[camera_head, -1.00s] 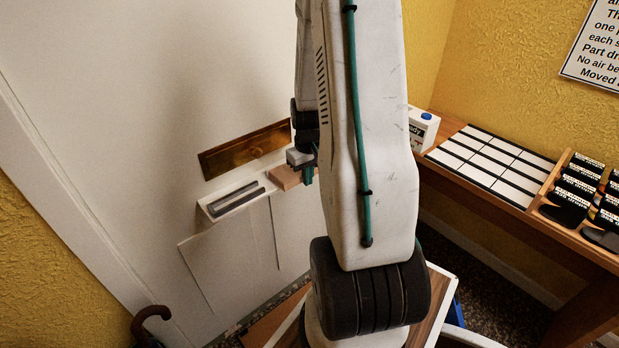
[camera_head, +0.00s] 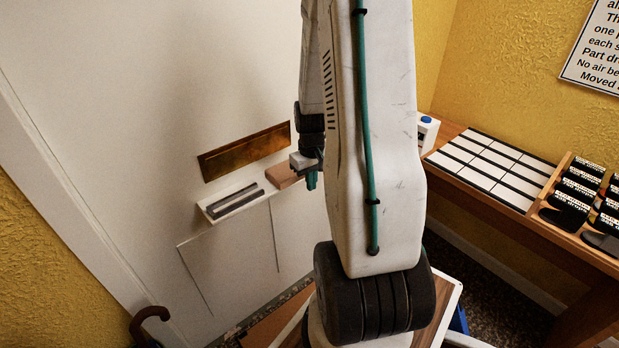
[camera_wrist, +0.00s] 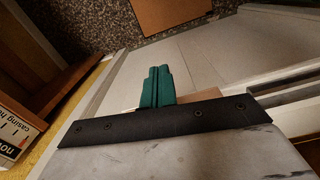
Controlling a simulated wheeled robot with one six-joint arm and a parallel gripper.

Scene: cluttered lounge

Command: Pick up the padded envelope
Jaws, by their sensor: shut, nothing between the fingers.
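My gripper (camera_head: 312,181) is beside the white door, at the right end of a small white ledge. Its teal fingers are together and empty, also seen in the wrist view (camera_wrist: 157,87). A flat tan block-like thing (camera_head: 283,175) lies on the ledge, just left of the fingers; part of it shows behind the fingers in the wrist view (camera_wrist: 127,104). I cannot tell whether it is the padded envelope, or whether the fingers touch it. A flat brown piece (camera_wrist: 168,12) lies on the dark floor. No thing is clearly recognisable as a padded envelope.
The white ledge (camera_head: 215,212) holds dark grey bars (camera_head: 235,201) below a brass plate (camera_head: 245,152). A wooden table (camera_head: 455,175) at right bears white panels (camera_head: 480,180), a carton (camera_head: 427,130) and a rack of dark items (camera_head: 575,195). An umbrella handle (camera_head: 146,316) stands bottom left.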

